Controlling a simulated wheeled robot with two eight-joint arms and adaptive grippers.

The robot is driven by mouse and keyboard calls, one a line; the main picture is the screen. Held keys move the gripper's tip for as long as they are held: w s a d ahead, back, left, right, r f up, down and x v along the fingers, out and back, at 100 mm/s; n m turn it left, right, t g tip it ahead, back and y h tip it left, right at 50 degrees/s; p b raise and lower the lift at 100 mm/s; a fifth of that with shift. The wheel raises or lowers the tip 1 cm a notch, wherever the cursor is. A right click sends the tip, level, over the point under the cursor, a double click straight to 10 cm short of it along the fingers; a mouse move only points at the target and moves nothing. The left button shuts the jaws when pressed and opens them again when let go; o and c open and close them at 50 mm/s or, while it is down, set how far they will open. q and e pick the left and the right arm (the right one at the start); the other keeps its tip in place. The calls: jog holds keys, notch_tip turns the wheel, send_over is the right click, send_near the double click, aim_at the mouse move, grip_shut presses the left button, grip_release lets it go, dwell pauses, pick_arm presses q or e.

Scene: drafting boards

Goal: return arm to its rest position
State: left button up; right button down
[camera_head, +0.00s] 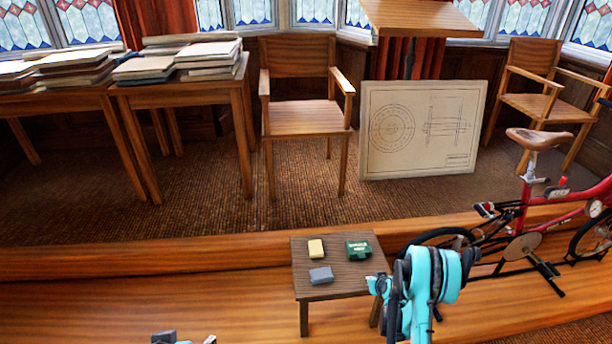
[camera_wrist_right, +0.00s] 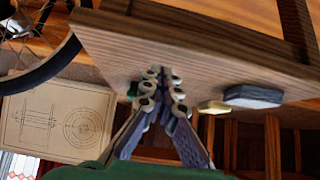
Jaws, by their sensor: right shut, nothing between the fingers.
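My right arm (camera_head: 432,290), teal and black, stands at the bottom, in front of the small wooden table's right side. My right gripper (camera_wrist_right: 162,76) shows in the right wrist view with its fingers together and nothing between them. The fingers point towards the small table (camera_wrist_right: 200,42), which looks upside down there. In the head view the arm hides part of the table's right front leg. I cannot make out the right fingers clearly in the head view. Only small bits of my own body show at the bottom edge left of centre; no left gripper can be made out.
The small table (camera_head: 336,283) holds a yellow block (camera_head: 316,248), a grey block (camera_head: 321,275) and a green box (camera_head: 359,249). A red bicycle (camera_head: 525,215) stands close on the right. Behind are a drawing board (camera_head: 420,130), chairs (camera_head: 305,118) and book-laden tables. The floor left of the small table is clear.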

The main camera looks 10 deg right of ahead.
jog(key=s+a+r, duration=0.2)
jog(key=a+r, duration=0.2)
jog(key=r, duration=0.5)
jog(key=s+a+r, duration=0.2)
jog(key=a+r, duration=0.1)
jog(key=r, duration=0.6)
jog(key=s+a+r, duration=0.3)
jog(key=a+r, duration=0.1)
jog(key=r, duration=0.5)
jog(key=s+a+r, duration=0.2)
jog(key=s+a, duration=0.1)
jog(key=s, duration=0.5)
jog(key=s+a+r+g, duration=0.1)
jog(key=s+a+r, duration=0.1)
jog(key=s, duration=0.6)
jog(key=s+a+r, duration=0.3)
jog(key=s+r, duration=0.1)
jog(key=s, duration=0.4)
jog(key=shift+s+a+n+g, duration=0.15)
jog(key=shift+a+n+g, duration=0.15)
